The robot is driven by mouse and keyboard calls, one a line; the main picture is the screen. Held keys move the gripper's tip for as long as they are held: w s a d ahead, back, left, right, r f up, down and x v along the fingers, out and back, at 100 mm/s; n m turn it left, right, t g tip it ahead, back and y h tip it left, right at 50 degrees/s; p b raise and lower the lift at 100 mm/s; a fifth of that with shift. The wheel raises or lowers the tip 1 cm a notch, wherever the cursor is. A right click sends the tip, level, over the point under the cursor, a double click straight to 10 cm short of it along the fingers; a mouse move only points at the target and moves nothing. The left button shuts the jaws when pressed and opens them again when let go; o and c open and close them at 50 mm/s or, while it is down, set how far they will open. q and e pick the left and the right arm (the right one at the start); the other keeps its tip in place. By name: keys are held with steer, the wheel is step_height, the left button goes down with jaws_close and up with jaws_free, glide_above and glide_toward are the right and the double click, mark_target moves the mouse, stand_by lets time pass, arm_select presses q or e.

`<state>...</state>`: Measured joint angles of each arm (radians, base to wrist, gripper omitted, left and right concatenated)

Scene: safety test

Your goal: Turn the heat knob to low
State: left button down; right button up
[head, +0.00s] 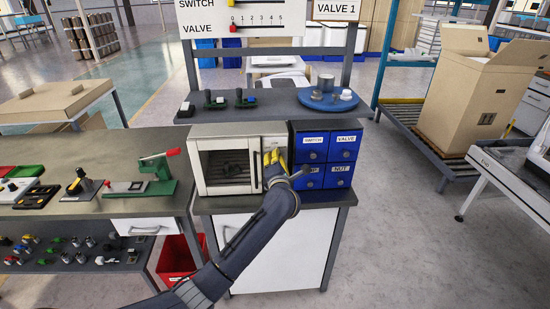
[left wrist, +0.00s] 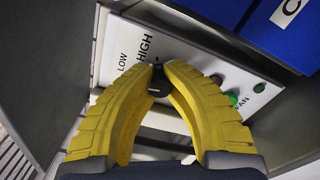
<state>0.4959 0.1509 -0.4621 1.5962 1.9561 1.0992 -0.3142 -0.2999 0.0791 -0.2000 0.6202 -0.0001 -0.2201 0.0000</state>
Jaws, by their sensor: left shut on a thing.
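A small white oven (head: 225,188) with a glass door stands on the grey bench. The door looks closed. Its control panel (left wrist: 188,50) fills the middle of the left wrist view, with LOW and HIGH printed on it. The black heat knob (left wrist: 158,82) sits beside these words. My left gripper (left wrist: 159,75) has its yellow fingers closed around the knob from both sides. In the head view the gripper (head: 272,158) covers the panel and hides the knob. I cannot tell which mark the knob points at. My right gripper is in neither view.
A green button (left wrist: 258,88) and FAN lettering lie right of the fingers. Blue labelled drawers (head: 325,155) stand directly right of the oven. A shelf above holds small parts and a blue round tray (head: 327,100). A green press (head: 160,172) stands on the left bench.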

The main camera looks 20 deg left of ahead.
arm_select(q)
steer(key=shift+d+r+m, duration=0.2)
steer(key=shift+r+m, duration=0.15)
steer(key=shift+m, duration=0.75)
steer(key=c, duration=1.6)
jaws_free()
steer(key=shift+w+d, duration=0.1)
steer(key=shift+d, duration=0.1)
steer(key=shift+o, duration=0.5)
steer(key=shift+a+f, duration=0.2)
steer(key=v, duration=1.2)
